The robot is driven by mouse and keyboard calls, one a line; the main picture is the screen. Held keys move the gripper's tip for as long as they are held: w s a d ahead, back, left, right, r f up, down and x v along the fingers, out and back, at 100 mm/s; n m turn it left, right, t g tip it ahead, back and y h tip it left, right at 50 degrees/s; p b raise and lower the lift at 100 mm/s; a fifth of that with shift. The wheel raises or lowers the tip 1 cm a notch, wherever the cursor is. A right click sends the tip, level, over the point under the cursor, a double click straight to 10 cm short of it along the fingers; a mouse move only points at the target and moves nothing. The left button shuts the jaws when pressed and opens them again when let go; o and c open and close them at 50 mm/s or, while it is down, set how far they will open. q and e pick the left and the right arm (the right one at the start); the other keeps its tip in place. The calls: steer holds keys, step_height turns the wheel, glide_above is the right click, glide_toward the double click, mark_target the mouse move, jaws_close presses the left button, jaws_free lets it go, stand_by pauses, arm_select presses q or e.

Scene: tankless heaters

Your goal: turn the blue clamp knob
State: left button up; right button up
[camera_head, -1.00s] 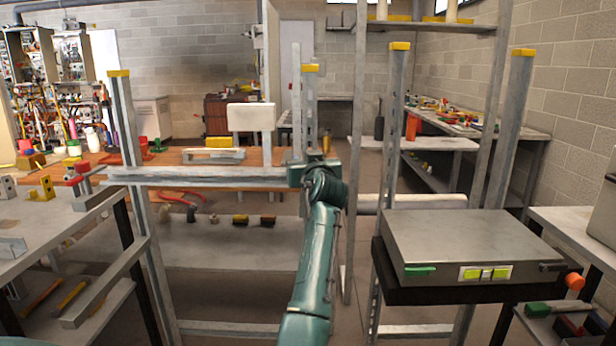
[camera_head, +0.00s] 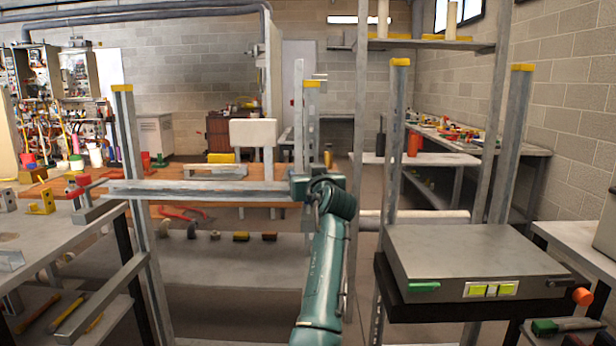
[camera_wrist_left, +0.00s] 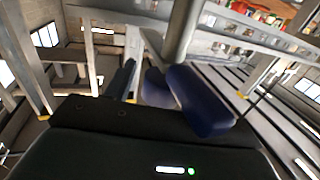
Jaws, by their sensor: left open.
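The blue clamp knob (camera_wrist_left: 203,100) shows in the left wrist view as a dark blue, two-lobed shape, right of centre. A grey round post (camera_wrist_left: 182,30) stands just above it. My left gripper (camera_head: 318,188) is at the end of the teal arm in the middle of the head view, mostly hidden by its own wrist. In the left wrist view a dark finger lies left of the knob, and the knob is close in front of the gripper body. The gripper is open; whether it touches the knob I cannot tell. The knob is not visible in the head view. My right gripper is not in view.
A metal frame with a horizontal rail (camera_head: 200,190) and yellow-capped posts (camera_head: 122,130) stands around the arm. A cluttered bench (camera_head: 55,235) is at left.

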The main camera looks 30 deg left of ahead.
arm_select(q)
steer(key=shift+s+d, duration=0.4)
steer(key=shift+d, duration=0.05)
steer(key=b+v, duration=0.1)
steer(key=v, duration=1.1)
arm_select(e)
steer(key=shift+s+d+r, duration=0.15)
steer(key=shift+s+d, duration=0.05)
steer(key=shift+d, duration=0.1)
